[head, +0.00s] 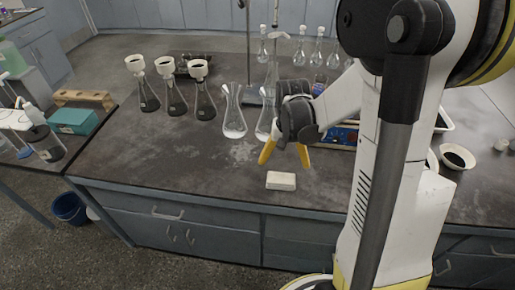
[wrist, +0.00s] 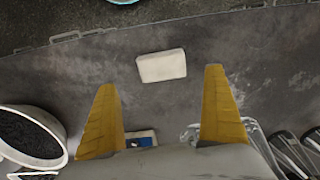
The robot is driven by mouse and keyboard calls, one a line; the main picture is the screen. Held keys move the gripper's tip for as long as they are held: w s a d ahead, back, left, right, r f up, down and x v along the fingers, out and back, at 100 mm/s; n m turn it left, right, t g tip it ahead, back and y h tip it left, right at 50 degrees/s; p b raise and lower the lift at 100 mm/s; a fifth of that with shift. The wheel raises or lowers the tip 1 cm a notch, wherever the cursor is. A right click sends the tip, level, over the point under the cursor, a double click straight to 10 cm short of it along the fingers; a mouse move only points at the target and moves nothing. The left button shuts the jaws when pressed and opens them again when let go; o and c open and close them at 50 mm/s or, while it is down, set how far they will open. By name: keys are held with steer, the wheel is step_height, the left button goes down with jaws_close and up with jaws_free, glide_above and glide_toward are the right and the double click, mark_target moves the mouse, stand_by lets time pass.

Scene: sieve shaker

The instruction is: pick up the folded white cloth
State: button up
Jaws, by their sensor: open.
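The folded white cloth (head: 281,181) lies flat on the dark bench top near its front edge, as a small off-white block. In the wrist view the cloth (wrist: 162,66) lies beyond the fingertips, roughly between their lines. My gripper (head: 285,158) has its yellow fingers spread apart and empty, above and just behind the cloth in the head view. In the wrist view my gripper (wrist: 161,78) shows both fingers wide apart, with nothing between them. The cloth is fully visible and not touched.
Two glass flasks (head: 234,115) stand close to the left of my gripper. Several dark flasks with white funnels (head: 171,90) stand farther left. A white bowl with dark contents (head: 457,157) is at the right. The bench around the cloth is clear; drawers (head: 170,213) lie below its edge.

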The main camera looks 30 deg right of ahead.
mark_target(281, 178)
step_height(281, 178, down, 6)
steer(key=shift+r+b, duration=0.1)
steer(key=shift+b, duration=1.05)
steer(key=f+b, duration=0.2)
steer(key=f, duration=0.1)
steer(key=w+f+b, duration=0.1)
steer(key=f, duration=0.1)
steer(key=shift+d+f, duration=0.1)
steer(key=shift+f, duration=0.1)
steer(key=shift+s+r, duration=0.1)
steer(key=c, duration=1)
